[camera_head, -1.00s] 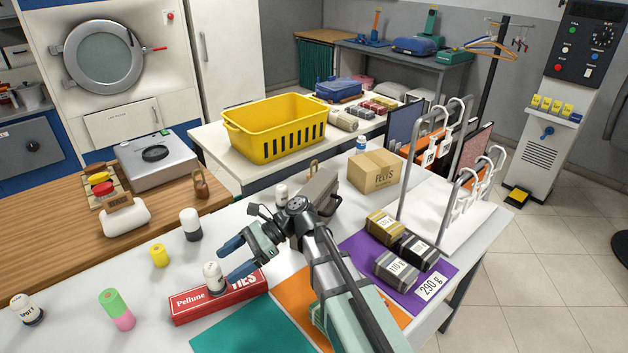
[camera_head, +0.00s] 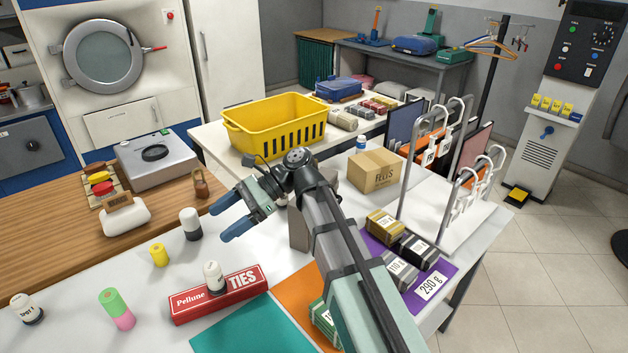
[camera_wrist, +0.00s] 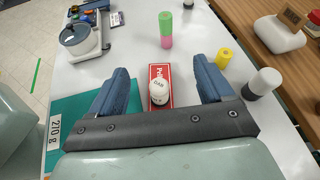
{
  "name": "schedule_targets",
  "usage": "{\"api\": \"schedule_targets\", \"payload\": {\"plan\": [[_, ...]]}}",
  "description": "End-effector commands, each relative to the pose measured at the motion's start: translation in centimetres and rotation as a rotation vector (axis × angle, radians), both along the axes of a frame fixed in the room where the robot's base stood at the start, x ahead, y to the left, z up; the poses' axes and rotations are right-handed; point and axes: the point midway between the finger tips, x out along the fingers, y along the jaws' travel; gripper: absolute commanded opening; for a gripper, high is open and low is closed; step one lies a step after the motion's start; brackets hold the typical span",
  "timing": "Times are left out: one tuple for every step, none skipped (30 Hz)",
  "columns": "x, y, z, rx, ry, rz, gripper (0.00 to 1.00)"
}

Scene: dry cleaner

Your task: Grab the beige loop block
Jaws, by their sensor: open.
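My gripper (camera_head: 228,218) is open and empty, raised above the white table. Its two blue fingers also show in the wrist view (camera_wrist: 160,82), spread apart. A taupe-beige block (camera_head: 298,230) stands behind my arm, mostly hidden. I cannot tell whether it is the beige loop block, as no loop shows on it. A brown block with a loop on top (camera_head: 201,184) stands on the wooden counter edge, left of and beyond the gripper. My gripper touches neither.
A white, dark-based bottle (camera_head: 214,277) stands on a red TIES box (camera_head: 245,290). Another such bottle (camera_head: 190,224), a yellow spool (camera_head: 159,254) and a green-pink cylinder (camera_head: 117,309) stand to the left. A cardboard box (camera_head: 375,172) and wire racks are right of the arm.

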Motion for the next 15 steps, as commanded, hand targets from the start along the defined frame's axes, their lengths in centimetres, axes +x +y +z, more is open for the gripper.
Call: {"api": "schedule_targets", "payload": {"plan": [[0.8,0.0,0.0,0.006,-0.029,0.004,0.8],[1.2,0.0,-0.1,0.011,-0.049,0.009,0.8],[1.7,-0.1,-0.1,0.018,-0.077,0.014,0.8],[2.1,-0.1,-0.2,0.023,-0.098,0.018,0.8],[2.5,-0.2,-0.2,0.027,-0.12,0.023,0.8],[3.1,-0.3,-0.3,0.033,-0.151,0.031,0.8],[3.6,-0.3,-0.3,0.039,-0.175,0.037,0.8],[4.1,-0.4,-0.4,0.044,-0.2,0.044,0.8],[4.8,-0.5,-0.5,0.049,-0.236,0.054,0.8],[5.3,-0.6,-0.5,0.056,-0.266,0.062,0.8],[5.9,-0.7,-0.6,0.061,-0.295,0.071,0.8],[6.9,-0.8,-0.6,0.068,-0.342,0.085,0.8],[7.6,-1.0,-0.7,0.075,-0.379,0.096,0.8],[8.5,-1.2,-0.8,0.079,-0.419,0.11,0.8],[9.7,-1.4,-0.8,0.087,-0.48,0.131,0.8]]}}
